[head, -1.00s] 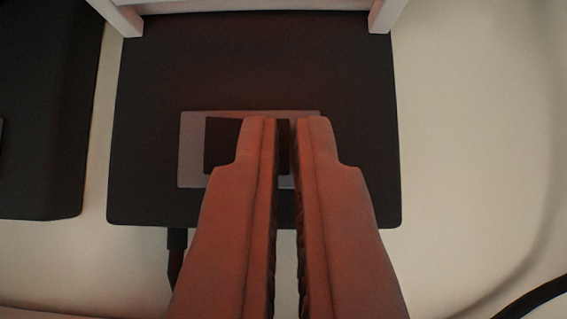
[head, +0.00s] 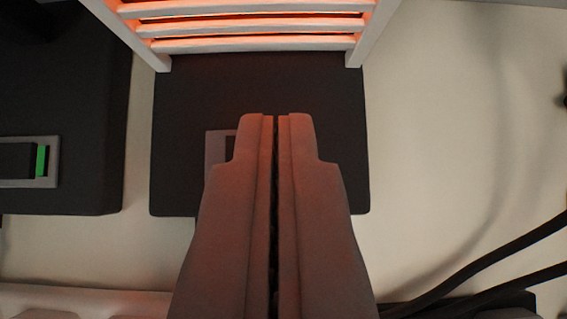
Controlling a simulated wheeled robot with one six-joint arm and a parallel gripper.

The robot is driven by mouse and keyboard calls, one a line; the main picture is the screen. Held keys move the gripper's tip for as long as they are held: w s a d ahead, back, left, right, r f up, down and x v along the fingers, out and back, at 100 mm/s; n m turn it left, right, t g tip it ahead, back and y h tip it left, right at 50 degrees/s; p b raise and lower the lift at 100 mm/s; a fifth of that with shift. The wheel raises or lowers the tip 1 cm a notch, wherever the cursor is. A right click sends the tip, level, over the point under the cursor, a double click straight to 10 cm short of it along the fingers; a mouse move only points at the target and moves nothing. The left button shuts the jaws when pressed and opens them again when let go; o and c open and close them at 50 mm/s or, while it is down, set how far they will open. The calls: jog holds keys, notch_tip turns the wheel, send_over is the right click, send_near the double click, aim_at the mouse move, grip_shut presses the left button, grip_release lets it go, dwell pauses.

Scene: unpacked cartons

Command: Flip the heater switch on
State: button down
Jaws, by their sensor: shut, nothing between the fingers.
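The heater (head: 245,43) stands at the top, with white slats and a bright orange glow between them. Its dark base (head: 180,100) lies below the slats. The heater switch is a dark rocker in a grey plate (head: 215,148) on that base; only its left edge shows, the rest is hidden behind my gripper. My gripper (head: 275,118) is shut and empty, over the base in front of the switch. I cannot tell whether it touches the switch.
A dark box (head: 95,130) at the left carries another rocker switch (head: 25,160) with a green strip. Black cables (head: 490,255) run at the lower right. A pale edge (head: 80,298) crosses the lower left.

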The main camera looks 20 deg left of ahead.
jog(key=d+v, duration=0.1)
jog(key=v, duration=0.9)
jog(key=s+a+r+m+t+h, duration=0.1)
jog(key=s+r, duration=0.4)
jog(key=s, duration=0.6)
jog(key=s+a+r+m+t+h, duration=0.1)
jog(key=s+a+r+t, duration=0.3)
jog(key=s, duration=0.7)
jog(key=s+a+r+m+t+h, duration=0.1)
jog(key=s+a+r+t, duration=0.1)
jog(key=s+r, duration=0.4)
jog(key=s+t, duration=0.1)
jog(key=s, duration=0.4)
jog(key=shift+a+m+t, duration=0.3)
jog(key=shift+a+t, duration=0.1)
